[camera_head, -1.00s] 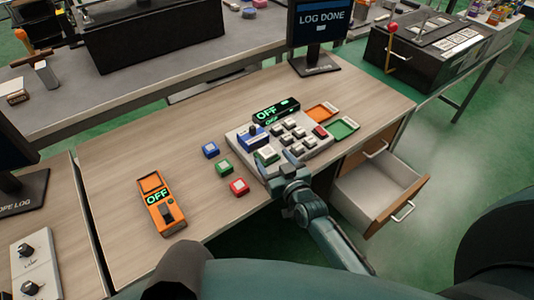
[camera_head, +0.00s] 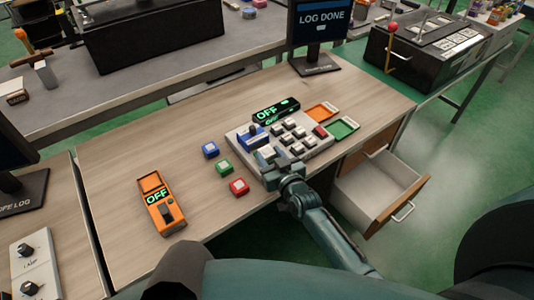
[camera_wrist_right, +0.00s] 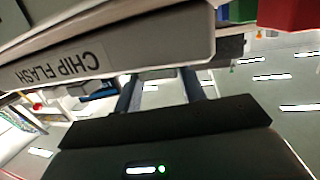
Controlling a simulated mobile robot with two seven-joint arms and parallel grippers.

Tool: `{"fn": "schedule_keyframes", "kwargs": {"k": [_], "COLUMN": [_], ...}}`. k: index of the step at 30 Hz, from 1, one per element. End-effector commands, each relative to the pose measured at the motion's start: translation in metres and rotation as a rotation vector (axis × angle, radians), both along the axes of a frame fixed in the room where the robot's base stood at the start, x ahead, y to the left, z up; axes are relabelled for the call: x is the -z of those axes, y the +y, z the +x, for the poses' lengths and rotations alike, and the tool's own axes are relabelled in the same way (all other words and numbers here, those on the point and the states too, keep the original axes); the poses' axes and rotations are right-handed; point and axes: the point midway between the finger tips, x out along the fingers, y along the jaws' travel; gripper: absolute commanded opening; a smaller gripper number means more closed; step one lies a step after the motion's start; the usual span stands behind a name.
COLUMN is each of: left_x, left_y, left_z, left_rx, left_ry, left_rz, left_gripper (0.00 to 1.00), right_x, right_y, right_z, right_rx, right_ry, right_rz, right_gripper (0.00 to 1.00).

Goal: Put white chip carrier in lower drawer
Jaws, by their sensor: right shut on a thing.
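The white chip carrier (camera_head: 267,153) is at the near left part of the grey chip flash unit (camera_head: 305,152), just in front of its blue lever block (camera_head: 253,137). My right gripper (camera_head: 277,168) is shut on the carrier at the desk's near edge. The wrist view shows its two fingers (camera_wrist_right: 160,88) beside the unit's side marked CHIP FLASH (camera_wrist_right: 60,68); the carrier is hard to make out there. The lower drawer (camera_head: 385,190) is pulled open at the desk's right and looks empty. My left gripper is not in view.
Blue (camera_head: 210,150), green (camera_head: 224,167) and red (camera_head: 239,187) blocks lie left of the unit. An orange device (camera_head: 162,203) reads OFF. Orange (camera_head: 321,112) and green (camera_head: 342,128) trays lie right of the unit. A monitor (camera_head: 318,35) stands behind. The desk's left middle is clear.

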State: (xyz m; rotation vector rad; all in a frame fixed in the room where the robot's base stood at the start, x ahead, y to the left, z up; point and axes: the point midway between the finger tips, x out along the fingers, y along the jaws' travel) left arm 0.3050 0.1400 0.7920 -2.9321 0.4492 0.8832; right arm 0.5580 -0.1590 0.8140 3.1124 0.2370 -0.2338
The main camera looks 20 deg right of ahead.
Motion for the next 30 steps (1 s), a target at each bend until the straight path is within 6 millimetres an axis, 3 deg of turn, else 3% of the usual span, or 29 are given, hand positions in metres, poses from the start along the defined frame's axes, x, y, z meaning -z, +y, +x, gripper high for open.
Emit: {"fn": "schedule_keyframes", "kwargs": {"k": [10,13,14,21,30], "left_x": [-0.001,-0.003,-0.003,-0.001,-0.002], "left_y": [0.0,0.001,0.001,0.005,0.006], "left_z": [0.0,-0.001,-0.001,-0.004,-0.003], "left_rx": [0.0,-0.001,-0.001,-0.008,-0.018], "left_ry": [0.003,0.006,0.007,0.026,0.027], "left_rz": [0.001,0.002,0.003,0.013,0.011], "left_gripper": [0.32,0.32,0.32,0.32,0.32], "right_x": [-0.008,-0.025,-0.031,-0.078,-0.101], "right_y": [0.0,0.001,0.001,0.0,0.0], "right_z": [0.001,0.001,0.001,0.0,-0.002], "right_rx": [0.0,0.0,0.0,0.001,0.001], "right_ry": [-0.003,-0.008,-0.007,-0.005,0.0], "right_rz": [0.001,0.003,0.003,0.003,0.001], "right_gripper": [0.15,0.13,0.09,0.09,0.09]}}
